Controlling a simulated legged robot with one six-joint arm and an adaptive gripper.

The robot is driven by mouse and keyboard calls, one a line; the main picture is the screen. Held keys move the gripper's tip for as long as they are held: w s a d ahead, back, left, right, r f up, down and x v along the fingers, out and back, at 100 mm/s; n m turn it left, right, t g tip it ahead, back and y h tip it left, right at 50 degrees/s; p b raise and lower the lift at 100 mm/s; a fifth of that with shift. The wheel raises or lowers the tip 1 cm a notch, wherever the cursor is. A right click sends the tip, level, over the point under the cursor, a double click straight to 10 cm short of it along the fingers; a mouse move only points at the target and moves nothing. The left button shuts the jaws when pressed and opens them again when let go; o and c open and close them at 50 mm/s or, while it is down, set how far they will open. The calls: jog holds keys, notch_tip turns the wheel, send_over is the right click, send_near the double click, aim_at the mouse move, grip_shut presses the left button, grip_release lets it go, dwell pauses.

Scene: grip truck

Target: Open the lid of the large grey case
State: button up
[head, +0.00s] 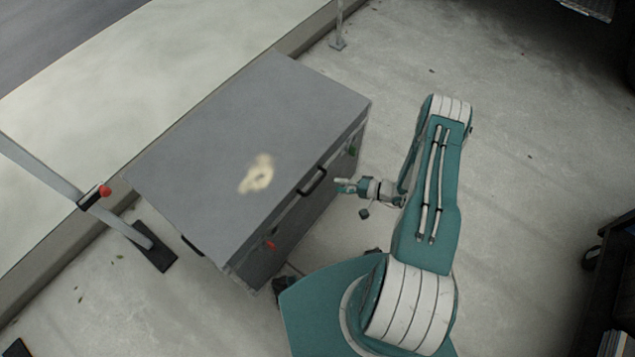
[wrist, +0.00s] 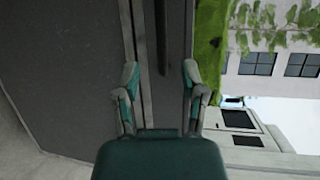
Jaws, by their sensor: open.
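The large grey case (head: 235,130) stands on the concrete floor in the head view, its lid shut. A dark handle (head: 313,181) is on its side facing my arm, just below the lid edge. A red latch (head: 270,245) is on the same side, nearer to me. My gripper (head: 343,186) is open and empty, beside the handle and apart from it as far as I can tell. In the wrist view, the case's side (wrist: 75,70) fills the left and middle. The dark handle (wrist: 161,38) lies ahead, between the lines of my two open fingers (wrist: 160,75).
A raised kerb (head: 300,37) runs behind the case. Another post (head: 338,35) stands at the top. Open concrete floor (head: 540,150) lies to the right. Dark objects (head: 612,260) stand at the right edge.

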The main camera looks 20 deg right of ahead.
aim_at(318, 182)
jog(key=x, duration=0.7)
jog(key=shift+w+a, duration=0.15)
jog(key=shift+a, duration=0.15)
grip_shut()
